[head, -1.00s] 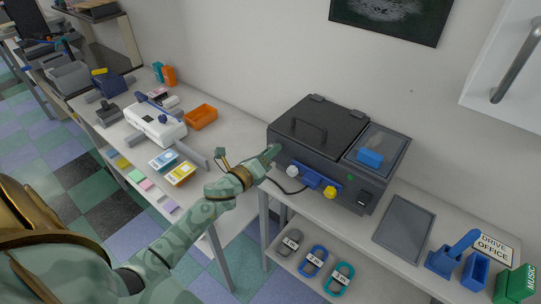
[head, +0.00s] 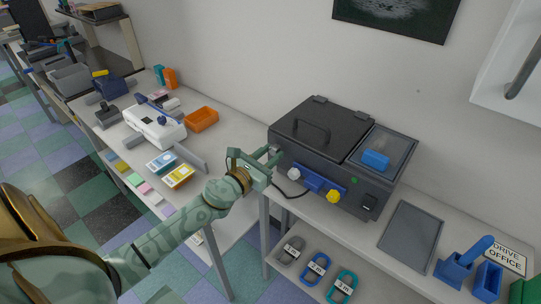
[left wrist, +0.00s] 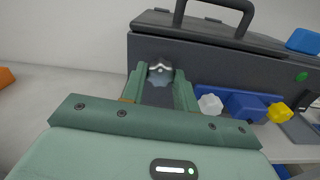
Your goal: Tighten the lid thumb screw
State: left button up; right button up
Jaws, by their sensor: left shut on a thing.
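The dark grey machine (head: 345,195) stands on the table with its black handled lid (head: 315,122) down. My left gripper (head: 272,156) is at the left end of its front face. In the left wrist view its two green fingers (left wrist: 160,84) are shut on a silvery lobed thumb screw (left wrist: 160,70) on that face. The fingers partly cover the screw, and its shank is hidden. To its right are a white knob (left wrist: 210,104), also in the head view (head: 293,173), and a yellow knob (head: 333,196) by a blue block (head: 313,180). My right gripper is out of view.
A grey flat tray (head: 410,235) and blue holders (head: 455,270) lie to the right. The left table carries a white device (head: 160,130), an orange tray (head: 202,119) and card packs (head: 179,176). Tagged rings (head: 317,268) lie on the lower shelf.

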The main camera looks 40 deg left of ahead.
pick_arm(q)
jog(key=shift+f+m, duration=0.25)
jog(key=shift+m, duration=0.35)
jog(key=o, duration=1)
jog(key=shift+s+r, duration=0.1)
jog(key=shift+r, duration=0.15)
jog(key=shift+s, duration=0.1)
